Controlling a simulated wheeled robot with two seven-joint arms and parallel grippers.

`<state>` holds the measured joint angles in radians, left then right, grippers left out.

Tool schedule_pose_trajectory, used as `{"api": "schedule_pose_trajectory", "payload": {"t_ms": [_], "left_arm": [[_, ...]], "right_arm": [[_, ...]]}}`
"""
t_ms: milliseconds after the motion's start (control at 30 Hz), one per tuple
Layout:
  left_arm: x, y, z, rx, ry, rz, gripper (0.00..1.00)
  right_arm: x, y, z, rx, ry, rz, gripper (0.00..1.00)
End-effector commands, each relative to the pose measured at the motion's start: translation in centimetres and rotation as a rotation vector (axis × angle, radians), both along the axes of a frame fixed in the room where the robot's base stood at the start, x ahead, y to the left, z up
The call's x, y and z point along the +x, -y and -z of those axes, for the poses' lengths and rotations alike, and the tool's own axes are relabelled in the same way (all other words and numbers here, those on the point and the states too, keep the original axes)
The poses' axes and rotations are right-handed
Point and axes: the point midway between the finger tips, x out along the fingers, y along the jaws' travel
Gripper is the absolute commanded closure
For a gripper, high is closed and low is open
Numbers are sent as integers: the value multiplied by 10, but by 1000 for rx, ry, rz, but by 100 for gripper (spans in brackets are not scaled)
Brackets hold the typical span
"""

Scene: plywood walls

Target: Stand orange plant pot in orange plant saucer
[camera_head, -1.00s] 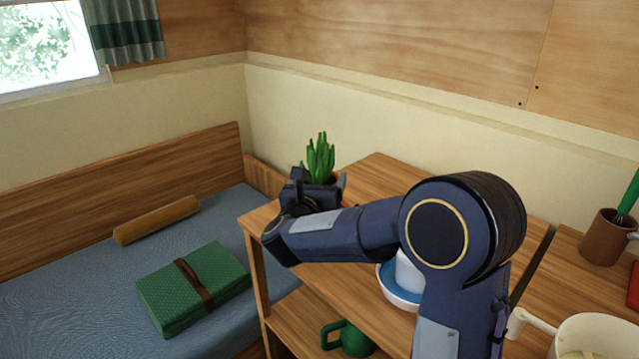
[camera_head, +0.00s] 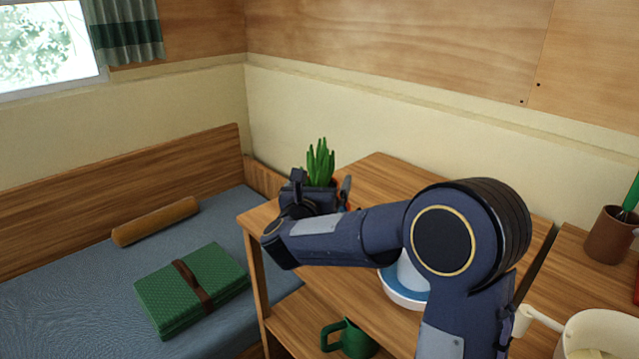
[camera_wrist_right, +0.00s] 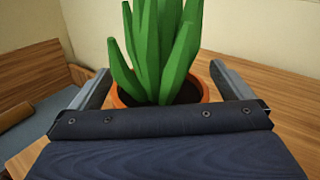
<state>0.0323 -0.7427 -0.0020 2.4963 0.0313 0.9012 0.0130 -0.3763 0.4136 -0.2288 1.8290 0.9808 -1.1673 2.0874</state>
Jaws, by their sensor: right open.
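The orange plant pot (camera_wrist_right: 205,91) holds a spiky green plant (camera_head: 320,163). It is on or just above the far left part of the wooden table. In the right wrist view the pot's rim shows between the two spread fingers of my right gripper (camera_wrist_right: 155,88), with a gap on each side. In the head view my right gripper (camera_head: 321,181) surrounds the pot and hides most of it. I cannot make out the orange plant saucer; the pot's base is hidden behind the gripper. My left gripper is out of view.
The table (camera_head: 385,175) is clear behind the pot. A blue and white dish (camera_head: 402,295) with a pale object in it is partly behind my forearm. A brown pot (camera_head: 606,236) stands at right, a green mug (camera_head: 350,341) on the lower shelf. A bed is at left.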

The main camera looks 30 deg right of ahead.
Motion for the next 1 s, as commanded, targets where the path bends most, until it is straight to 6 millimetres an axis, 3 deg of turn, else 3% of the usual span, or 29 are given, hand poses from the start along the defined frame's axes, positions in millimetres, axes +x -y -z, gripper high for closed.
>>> {"api": "schedule_pose_trajectory", "payload": {"t_ms": [167, 600, 1000], "left_arm": [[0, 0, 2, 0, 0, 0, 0], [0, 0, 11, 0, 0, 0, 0], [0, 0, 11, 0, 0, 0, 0]], "right_arm": [[-7, -7, 2, 2, -2, -3, 0], [-54, -50, 0, 0, 1, -2, 0], [-58, -53, 0, -1, 2, 1, 0]]}}
